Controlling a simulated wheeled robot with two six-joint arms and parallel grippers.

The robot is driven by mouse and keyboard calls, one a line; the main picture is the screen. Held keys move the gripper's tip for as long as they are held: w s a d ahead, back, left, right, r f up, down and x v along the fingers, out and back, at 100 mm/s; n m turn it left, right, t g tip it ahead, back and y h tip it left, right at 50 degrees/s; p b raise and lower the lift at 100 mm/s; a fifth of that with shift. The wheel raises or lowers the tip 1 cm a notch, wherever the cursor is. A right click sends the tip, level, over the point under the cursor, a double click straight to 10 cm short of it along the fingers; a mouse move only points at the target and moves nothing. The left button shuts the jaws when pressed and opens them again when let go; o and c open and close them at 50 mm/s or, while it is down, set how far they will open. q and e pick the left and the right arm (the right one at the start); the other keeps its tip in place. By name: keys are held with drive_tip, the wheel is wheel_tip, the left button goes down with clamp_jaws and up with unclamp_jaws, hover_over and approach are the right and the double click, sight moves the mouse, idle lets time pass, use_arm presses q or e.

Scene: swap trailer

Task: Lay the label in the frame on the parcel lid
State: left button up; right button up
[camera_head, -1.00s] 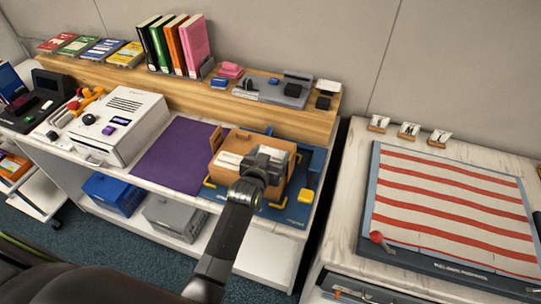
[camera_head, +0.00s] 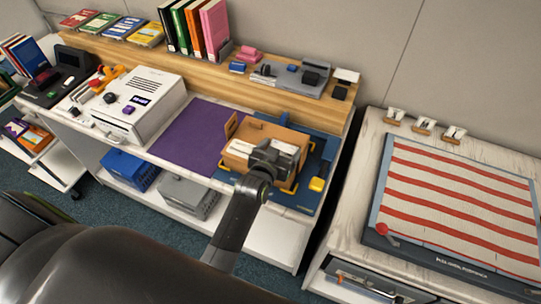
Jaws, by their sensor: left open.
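The parcel (camera_head: 262,131) is a brown box on a blue mat (camera_head: 307,191) with yellow corner pieces, at the right end of the white counter. A white label (camera_head: 240,147) shows on its lid, partly covered by my gripper, so I cannot tell how it sits against the frame. My left gripper (camera_head: 275,153) is over the near right part of the parcel lid and is open. Its fingertips are hard to make out, and I cannot tell if it touches the label. My right gripper is out of view.
A purple mat (camera_head: 190,138) lies left of the parcel, with a white machine (camera_head: 138,104) beyond it. A wooden shelf (camera_head: 215,73) with upright books runs behind. A striped board (camera_head: 455,205) is on the table to the right, across a gap.

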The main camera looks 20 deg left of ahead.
use_arm(q)
drive_tip(key=p+v, duration=0.3)
drive_tip(key=v, duration=0.5)
drive_tip(key=shift+s+r+p, duration=0.25)
drive_tip(key=shift+r+p, duration=0.05)
drive_tip(key=shift+r, duration=0.05)
